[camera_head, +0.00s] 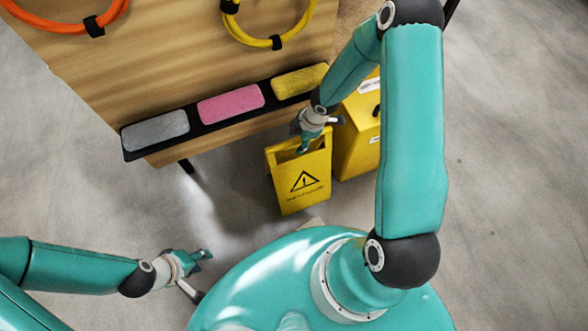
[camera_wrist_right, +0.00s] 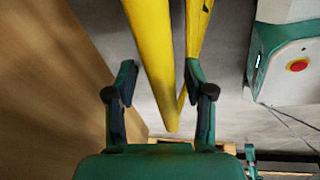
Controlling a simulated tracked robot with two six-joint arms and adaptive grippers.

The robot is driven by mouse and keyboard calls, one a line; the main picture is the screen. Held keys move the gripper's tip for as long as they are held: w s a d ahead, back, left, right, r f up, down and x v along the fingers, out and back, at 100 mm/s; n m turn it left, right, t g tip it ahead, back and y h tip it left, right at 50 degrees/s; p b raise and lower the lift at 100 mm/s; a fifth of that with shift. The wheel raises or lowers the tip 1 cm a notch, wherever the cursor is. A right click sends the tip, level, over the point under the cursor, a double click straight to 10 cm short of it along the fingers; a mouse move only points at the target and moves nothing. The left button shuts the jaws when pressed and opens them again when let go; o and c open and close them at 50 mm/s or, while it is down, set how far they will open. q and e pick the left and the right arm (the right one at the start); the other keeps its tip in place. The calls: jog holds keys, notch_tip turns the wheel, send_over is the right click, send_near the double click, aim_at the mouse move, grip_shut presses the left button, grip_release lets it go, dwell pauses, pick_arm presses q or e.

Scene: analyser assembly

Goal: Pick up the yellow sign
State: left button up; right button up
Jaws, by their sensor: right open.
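The yellow sign (camera_head: 303,180), a folding floor sign with a black warning triangle, stands on the grey floor in the head view. My right gripper (camera_head: 312,136) is at its top edge, with a finger overlapping the top opening. In the right wrist view, my right gripper (camera_wrist_right: 160,82) is open, its fingers spread to either side. The yellow sign's panels (camera_wrist_right: 151,45) appear between and beyond them; I cannot tell whether either finger touches it. My left gripper (camera_head: 198,273) is open and empty at the lower left, away from the sign.
A yellow bin (camera_head: 358,145) stands right behind the sign. A wooden board (camera_head: 150,70) carries a black tray (camera_head: 133,143) with grey, pink and yellow sponges, plus orange and yellow cable loops. My teal base fills the bottom. Clear floor lies left of the sign.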

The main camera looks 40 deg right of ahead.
jog(key=shift+f+b, duration=0.25)
jog(key=shift+b, duration=0.05)
dwell(0.5)
grip_shut()
